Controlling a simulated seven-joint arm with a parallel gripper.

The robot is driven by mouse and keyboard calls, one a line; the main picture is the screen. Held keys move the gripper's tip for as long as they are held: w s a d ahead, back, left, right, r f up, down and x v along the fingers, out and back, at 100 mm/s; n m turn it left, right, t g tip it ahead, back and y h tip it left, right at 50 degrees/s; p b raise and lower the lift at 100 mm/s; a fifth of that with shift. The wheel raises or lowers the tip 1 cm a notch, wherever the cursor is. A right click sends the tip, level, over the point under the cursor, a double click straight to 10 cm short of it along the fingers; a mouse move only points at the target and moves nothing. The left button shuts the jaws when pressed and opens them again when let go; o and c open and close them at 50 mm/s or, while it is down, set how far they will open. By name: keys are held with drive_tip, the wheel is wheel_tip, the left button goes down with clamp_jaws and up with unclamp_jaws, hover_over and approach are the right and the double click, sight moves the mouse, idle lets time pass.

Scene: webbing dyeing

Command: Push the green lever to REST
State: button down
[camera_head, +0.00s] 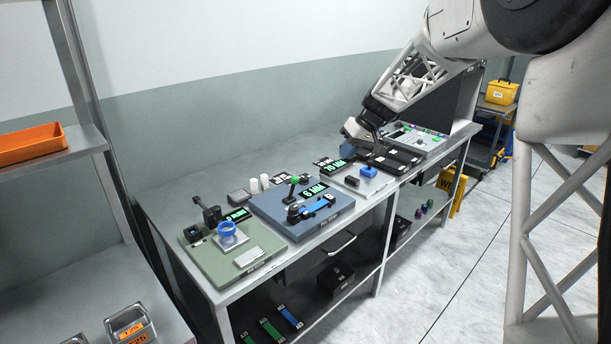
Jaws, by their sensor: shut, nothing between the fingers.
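A lever with a green knob (294,181) stands on the blue station plate (272,212) in the middle of the bench. Its dark stick looks close to upright, leaning slightly right. I cannot read a REST mark at this size. My gripper (349,152) is shut and empty, above the bench to the right of and beyond the lever, clear of it. It hangs over the area of the pale station with the blue block. Its fingertips are small and partly hidden.
The blue plate also carries a blue bar (318,207) and a lit display (314,191). A green plate (222,262) with a blue ring (228,232) lies at left. The pale station has a blue block (369,170). A grey control panel (420,139) stands at the far right end.

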sight(292, 188)
drive_tip(key=w+a+f+n+y, duration=0.1)
drive_tip(key=w+f, duration=0.3)
drive_tip(key=w, duration=0.4)
drive_tip(key=w+a+f+n+y, duration=0.1)
drive_tip(key=w+a+f, duration=0.1)
drive_tip(key=w+f, duration=0.3)
drive_tip(key=w, duration=0.2)
drive_tip(key=shift+w+f, duration=0.15)
drive_tip(key=shift+w, duration=0.2)
drive_tip(key=shift+a+f, duration=0.1)
drive_tip(key=x, duration=0.9)
drive_tip(key=shift+s, duration=0.1)
drive_tip(key=shift+s+a, duration=0.25)
drive_tip(key=shift+a, duration=0.25)
drive_tip(key=shift+s+a, duration=0.2)
drive_tip(key=shift+a, duration=0.25)
drive_tip(key=shift+s+a, duration=0.6)
drive_tip(key=shift+a, duration=0.3)
